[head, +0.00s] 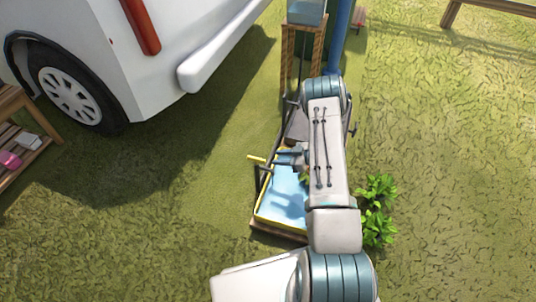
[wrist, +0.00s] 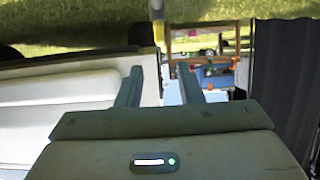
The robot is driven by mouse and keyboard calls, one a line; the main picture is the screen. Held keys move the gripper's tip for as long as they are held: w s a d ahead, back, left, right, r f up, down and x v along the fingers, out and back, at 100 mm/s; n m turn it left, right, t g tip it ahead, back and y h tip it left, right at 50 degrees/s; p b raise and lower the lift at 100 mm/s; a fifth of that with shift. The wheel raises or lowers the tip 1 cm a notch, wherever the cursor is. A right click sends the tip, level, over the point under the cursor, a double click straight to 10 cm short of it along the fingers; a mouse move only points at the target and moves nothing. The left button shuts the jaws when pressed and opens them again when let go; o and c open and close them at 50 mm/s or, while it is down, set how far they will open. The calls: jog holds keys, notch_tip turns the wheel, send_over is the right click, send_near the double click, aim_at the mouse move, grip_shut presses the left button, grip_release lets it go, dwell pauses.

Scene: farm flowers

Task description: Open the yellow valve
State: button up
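The yellow valve (head: 257,158) shows in the head view as a short yellow bar on a dark pipe, at the left side of a water-filled basin. In the wrist view a yellow piece (wrist: 158,30), seemingly the valve, hangs at the top centre, beyond the fingertips and in line with the gap between them. My gripper (head: 280,158) is just right of the valve in the head view. In the wrist view my gripper (wrist: 160,67) has its two fingers spread apart, with nothing between them. Whether a finger touches the valve cannot be told.
The yellow-rimmed basin (head: 262,204) lies below my arm, with a leafy plant (head: 379,210) at its right. A wooden stand (head: 302,50) and blue post (head: 339,40) rise behind. A white vehicle (head: 150,70) stands at left. Grass is open at right.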

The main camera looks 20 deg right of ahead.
jog(key=v, duration=0.2)
jog(key=shift+s+d+r, duration=0.1)
jog(key=shift+s+d, duration=0.05)
jog(key=shift+d, duration=0.1)
